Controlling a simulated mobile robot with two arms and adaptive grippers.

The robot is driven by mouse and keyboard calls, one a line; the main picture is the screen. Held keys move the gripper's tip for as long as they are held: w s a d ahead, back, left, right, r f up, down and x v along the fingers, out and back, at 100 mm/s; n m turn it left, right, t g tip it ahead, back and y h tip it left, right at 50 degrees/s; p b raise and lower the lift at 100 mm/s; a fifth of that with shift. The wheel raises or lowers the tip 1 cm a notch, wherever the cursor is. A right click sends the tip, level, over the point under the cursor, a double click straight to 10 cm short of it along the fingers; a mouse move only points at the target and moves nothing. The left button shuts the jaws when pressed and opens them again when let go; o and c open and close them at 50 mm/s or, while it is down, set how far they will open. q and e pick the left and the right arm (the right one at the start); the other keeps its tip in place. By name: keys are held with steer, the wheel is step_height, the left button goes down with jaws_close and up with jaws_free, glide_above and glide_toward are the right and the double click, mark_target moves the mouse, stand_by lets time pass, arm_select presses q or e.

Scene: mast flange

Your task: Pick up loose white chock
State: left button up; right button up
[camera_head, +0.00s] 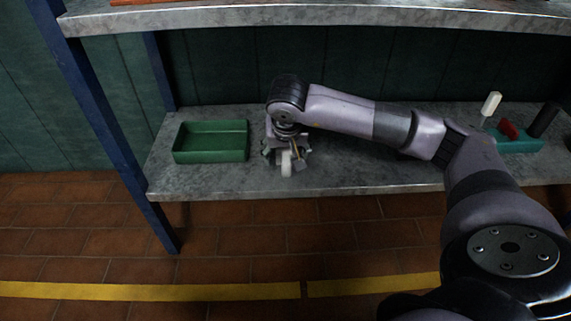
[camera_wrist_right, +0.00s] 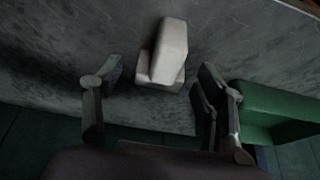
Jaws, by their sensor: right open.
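The loose white chock (camera_head: 287,163) sits on the lower grey shelf, near its front edge, to the right of the green tray. It also shows in the right wrist view (camera_wrist_right: 168,52), a pale block with a wider foot. My right gripper (camera_head: 286,152) is over the chock in the head view and hides part of it. In the right wrist view the open fingers (camera_wrist_right: 160,88) are spread, one to each side of the chock's line, with the chock just beyond their tips. The fingers do not visibly touch it. My left gripper is in neither view.
The green tray (camera_head: 211,142) is close to the left of my right gripper and looks empty. A teal holder (camera_head: 517,143) with a white, a red and a black piece stands at the shelf's right. An upper shelf (camera_head: 300,17) hangs above. A blue post (camera_head: 95,110) stands at left.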

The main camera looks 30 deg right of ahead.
steer(key=c, duration=1.3)
